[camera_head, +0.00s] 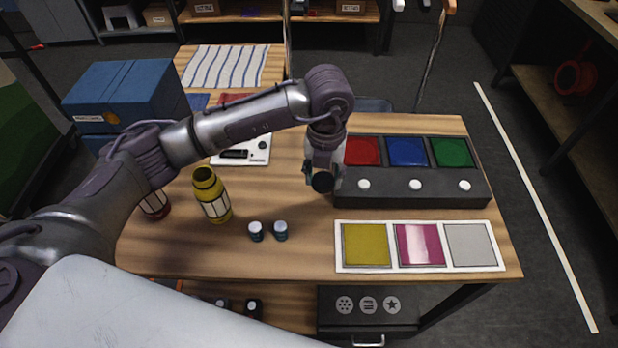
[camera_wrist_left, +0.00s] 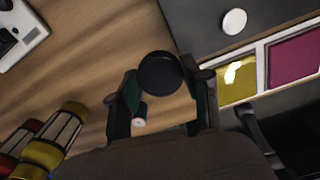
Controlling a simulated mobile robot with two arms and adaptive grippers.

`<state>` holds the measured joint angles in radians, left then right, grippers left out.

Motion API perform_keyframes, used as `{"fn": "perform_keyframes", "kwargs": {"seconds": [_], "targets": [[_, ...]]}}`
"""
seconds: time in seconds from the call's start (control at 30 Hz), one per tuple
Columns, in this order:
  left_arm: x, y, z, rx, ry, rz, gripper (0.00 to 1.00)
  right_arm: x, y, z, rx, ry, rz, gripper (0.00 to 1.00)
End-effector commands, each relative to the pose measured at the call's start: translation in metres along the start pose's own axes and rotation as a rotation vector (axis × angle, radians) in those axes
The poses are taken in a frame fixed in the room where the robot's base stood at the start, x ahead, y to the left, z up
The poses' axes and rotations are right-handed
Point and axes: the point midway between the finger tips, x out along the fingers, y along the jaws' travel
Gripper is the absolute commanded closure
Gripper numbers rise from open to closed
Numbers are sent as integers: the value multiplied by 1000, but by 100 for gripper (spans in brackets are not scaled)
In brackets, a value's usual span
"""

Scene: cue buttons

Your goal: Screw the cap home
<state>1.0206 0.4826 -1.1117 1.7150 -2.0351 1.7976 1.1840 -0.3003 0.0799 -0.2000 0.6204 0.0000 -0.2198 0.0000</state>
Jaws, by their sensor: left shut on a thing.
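A yellow bottle (camera_head: 211,196) with a pale label stands upright on the wooden table, left of centre, its dark mouth open. In the left wrist view the black cap (camera_wrist_left: 161,73) sits between the fingertips, clear of the bottle. A dark red bottle (camera_head: 154,205) is partly hidden behind my left arm. My right gripper is not in view.
A dark box (camera_head: 415,198) with red, blue and green panels and white buttons stands at right. Before it lies a board (camera_head: 418,269) of yellow, magenta and grey squares. A white device (camera_head: 258,150) is behind.

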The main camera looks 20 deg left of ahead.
Motion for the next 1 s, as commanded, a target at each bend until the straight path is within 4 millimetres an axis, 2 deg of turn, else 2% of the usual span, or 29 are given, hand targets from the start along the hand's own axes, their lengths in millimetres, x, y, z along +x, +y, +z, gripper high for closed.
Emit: {"fn": "perform_keyframes", "kwargs": {"seconds": [0.03, 0.2, 0.4, 0.87, 1.0], "targets": [[-4, -10, -6, 6, -2, -4, 69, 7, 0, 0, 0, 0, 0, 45], [-23, -34, -25, 4, -2, -3, 69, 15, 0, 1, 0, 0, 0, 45], [-36, -49, -37, 1, 0, -2, 69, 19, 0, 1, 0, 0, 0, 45], [-39, -52, -40, 0, 1, 0, 69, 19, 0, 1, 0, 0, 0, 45], [-39, -48, -40, 66, 0, 0, 69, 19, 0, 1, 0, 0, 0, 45]]}}
